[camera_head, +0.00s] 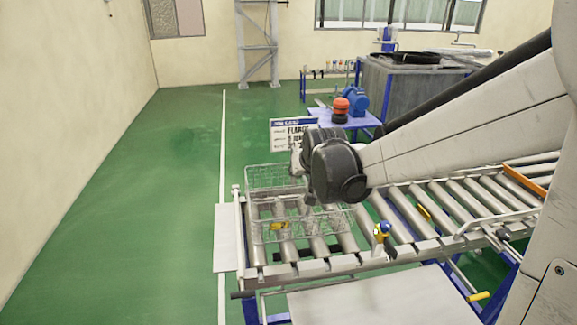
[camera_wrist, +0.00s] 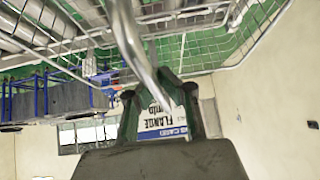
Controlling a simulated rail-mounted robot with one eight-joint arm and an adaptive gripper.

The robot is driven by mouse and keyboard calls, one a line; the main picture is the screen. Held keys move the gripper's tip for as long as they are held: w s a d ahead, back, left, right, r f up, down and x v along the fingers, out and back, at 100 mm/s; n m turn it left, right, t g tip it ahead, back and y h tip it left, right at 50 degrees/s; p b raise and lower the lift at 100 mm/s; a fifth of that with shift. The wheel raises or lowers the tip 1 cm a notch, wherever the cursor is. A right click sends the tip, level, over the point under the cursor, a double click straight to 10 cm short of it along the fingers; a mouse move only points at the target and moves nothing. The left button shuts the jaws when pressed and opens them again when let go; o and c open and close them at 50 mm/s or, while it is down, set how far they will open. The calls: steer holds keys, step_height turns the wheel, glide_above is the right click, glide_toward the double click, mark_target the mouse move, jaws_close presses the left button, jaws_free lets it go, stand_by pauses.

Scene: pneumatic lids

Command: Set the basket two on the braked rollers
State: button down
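A wire mesh basket (camera_head: 262,205) is at the left end of the roller conveyor (camera_head: 345,262) in the head view, level above the rollers; I cannot tell whether it touches them. No number on it is readable. Its mesh also shows in the wrist view (camera_wrist: 258,22). My gripper (camera_wrist: 166,78) is over the basket. Its fingers come together around a curved metal bar (camera_wrist: 132,42), which looks like the basket's handle. In the head view my wrist mostly hides the fingers.
A placard reading FLANGE (camera_head: 292,133) stands behind the basket. A blue table (camera_head: 358,122) with an orange-topped object (camera_head: 341,107) is farther back, beside a grey tank (camera_head: 405,85). A yellow-blue valve (camera_head: 381,232) sits on the near rail. The green floor at left is clear.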

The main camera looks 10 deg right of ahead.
steer(key=shift+f+b, duration=0.4)
steer(key=shift+f, duration=0.15)
stand_by(0.4)
steer(key=c, duration=2)
jaws_free()
steer(key=v, duration=1.1)
steer(key=shift+s+r, duration=0.25)
steer(key=shift+r, duration=0.05)
steer(key=shift+s, duration=0.2)
steer(key=s+f+b, duration=0.2)
steer(key=s+f, duration=0.2)
steer(key=s, duration=0.3)
steer(key=s+f+g+b, duration=0.1)
steer(key=s+f, duration=0.3)
steer(key=s, duration=0.4)
steer(key=s+f+g+b, duration=0.1)
steer(key=s+f+b, duration=0.2)
steer(key=s, duration=0.5)
steer(key=shift+f+n, duration=0.3)
steer(key=shift+f, duration=0.3)
